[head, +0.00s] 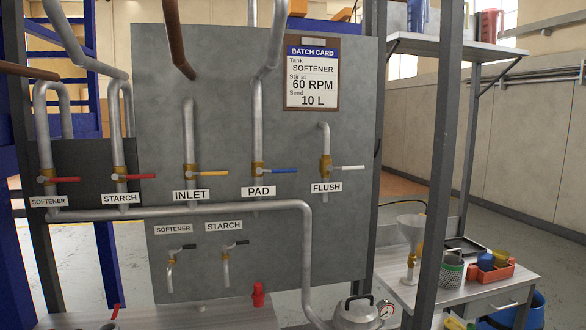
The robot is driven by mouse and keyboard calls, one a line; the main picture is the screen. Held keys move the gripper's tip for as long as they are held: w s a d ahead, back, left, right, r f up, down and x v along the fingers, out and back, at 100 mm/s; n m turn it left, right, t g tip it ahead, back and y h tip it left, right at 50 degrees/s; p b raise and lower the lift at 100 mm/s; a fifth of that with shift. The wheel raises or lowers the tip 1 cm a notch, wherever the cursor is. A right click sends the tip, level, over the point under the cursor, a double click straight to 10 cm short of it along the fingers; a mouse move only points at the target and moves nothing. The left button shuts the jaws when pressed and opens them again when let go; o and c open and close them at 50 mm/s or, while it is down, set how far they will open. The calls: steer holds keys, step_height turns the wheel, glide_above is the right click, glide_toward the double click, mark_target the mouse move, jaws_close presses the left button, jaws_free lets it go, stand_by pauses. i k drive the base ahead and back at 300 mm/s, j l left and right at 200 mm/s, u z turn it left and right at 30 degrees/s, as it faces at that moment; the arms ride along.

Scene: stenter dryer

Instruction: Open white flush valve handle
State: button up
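The flush valve (325,166) is a brass body on a short grey pipe at the right part of the grey panel. Its white handle (349,168) points right, level and across the upright pipe. A FLUSH label (326,187) sits just below it. My gripper is not in this view, and nothing touches the white handle.
Left of it are the PAD valve with a blue handle (284,170), the INLET valve with a yellow handle (214,173), and two red-handled valves. A dark upright post (452,150) stands right of the panel. A bench (475,296) holds a funnel and bins.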

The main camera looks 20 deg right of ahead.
mark_target(328, 167)
steer(key=l+u, duration=0.7)
steer(key=l, duration=0.2)
steer(key=k+l+u, duration=0.15)
steer(key=l+u, duration=0.2)
steer(key=k+l+u, duration=0.15)
steer(key=l+u, duration=0.25)
steer(key=l, duration=0.1)
